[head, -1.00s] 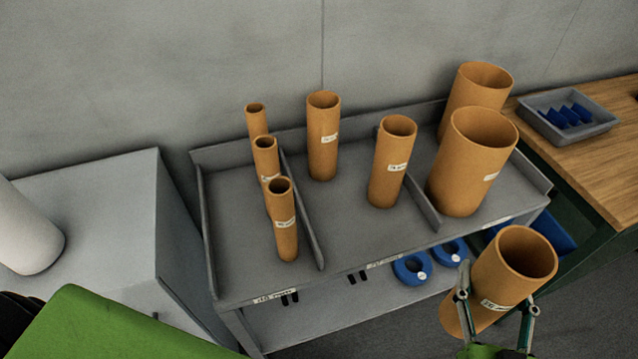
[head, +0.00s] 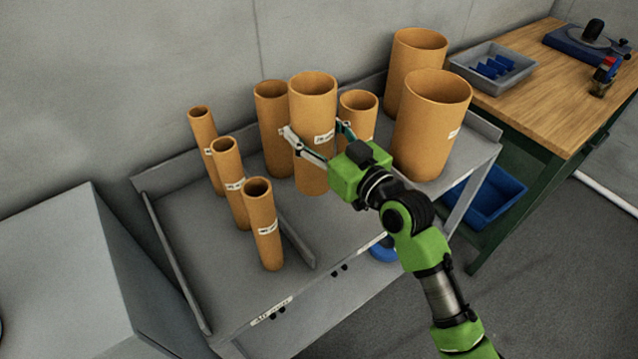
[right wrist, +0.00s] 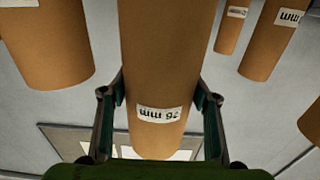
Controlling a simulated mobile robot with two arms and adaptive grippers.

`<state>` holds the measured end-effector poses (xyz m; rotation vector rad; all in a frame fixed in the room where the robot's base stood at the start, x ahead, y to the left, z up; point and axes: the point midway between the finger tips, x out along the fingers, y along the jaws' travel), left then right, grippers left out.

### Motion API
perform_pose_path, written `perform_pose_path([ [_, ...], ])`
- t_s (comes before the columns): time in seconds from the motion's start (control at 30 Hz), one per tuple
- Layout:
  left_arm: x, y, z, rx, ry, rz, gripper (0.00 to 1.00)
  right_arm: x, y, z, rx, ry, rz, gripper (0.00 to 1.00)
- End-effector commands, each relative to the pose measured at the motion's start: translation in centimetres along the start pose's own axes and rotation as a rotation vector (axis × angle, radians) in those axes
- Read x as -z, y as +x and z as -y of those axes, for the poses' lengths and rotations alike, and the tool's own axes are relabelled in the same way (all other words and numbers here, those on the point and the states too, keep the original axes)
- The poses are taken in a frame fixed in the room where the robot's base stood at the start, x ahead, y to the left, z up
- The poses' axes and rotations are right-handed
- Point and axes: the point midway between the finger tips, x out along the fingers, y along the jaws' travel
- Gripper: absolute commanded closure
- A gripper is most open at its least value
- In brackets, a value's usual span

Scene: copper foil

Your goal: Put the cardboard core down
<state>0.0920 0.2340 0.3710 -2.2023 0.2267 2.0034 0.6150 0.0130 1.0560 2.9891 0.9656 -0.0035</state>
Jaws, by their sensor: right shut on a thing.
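The cardboard core (head: 312,105) is a brown open tube with a white label. My right gripper (head: 315,131) is shut around it and holds it upright over the middle section of the grey rack (head: 215,285). In the right wrist view the core (right wrist: 165,60) sits between both fingers, its label towards the camera. Two mid-size cores stand behind it, one to the left (head: 268,105) and one to the right (head: 358,105). I cannot tell whether its lower end touches the rack. My left gripper is not in view.
Three thin cores (head: 229,185) stand in the left section, past a low divider (head: 290,235). Two wide cores (head: 430,130) stand in the right section. A wooden bench (head: 540,90) with a grey tray (head: 520,70) is at right. The front of the middle section looks clear.

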Motion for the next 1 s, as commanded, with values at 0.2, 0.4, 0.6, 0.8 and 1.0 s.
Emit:
perform_pose_path([
  [0.2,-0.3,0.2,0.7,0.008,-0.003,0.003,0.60,-3.6,0.3,-0.1,0.003,0.001,0.005,0.72],
  [0.4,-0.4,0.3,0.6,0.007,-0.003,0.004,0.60,-5.9,0.3,-0.1,0.003,-0.001,0.000,0.72],
  [0.6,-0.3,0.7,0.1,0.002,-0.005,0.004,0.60,-8.7,0.3,-0.2,0.002,-0.002,0.001,0.72],
  [0.8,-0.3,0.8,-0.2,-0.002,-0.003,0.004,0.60,-9.8,0.3,-0.1,0.001,-0.001,-0.003,0.72],
  [1.0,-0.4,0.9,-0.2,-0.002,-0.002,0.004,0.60,-9.8,0.3,-0.1,0.001,-0.001,-0.003,0.72],
])
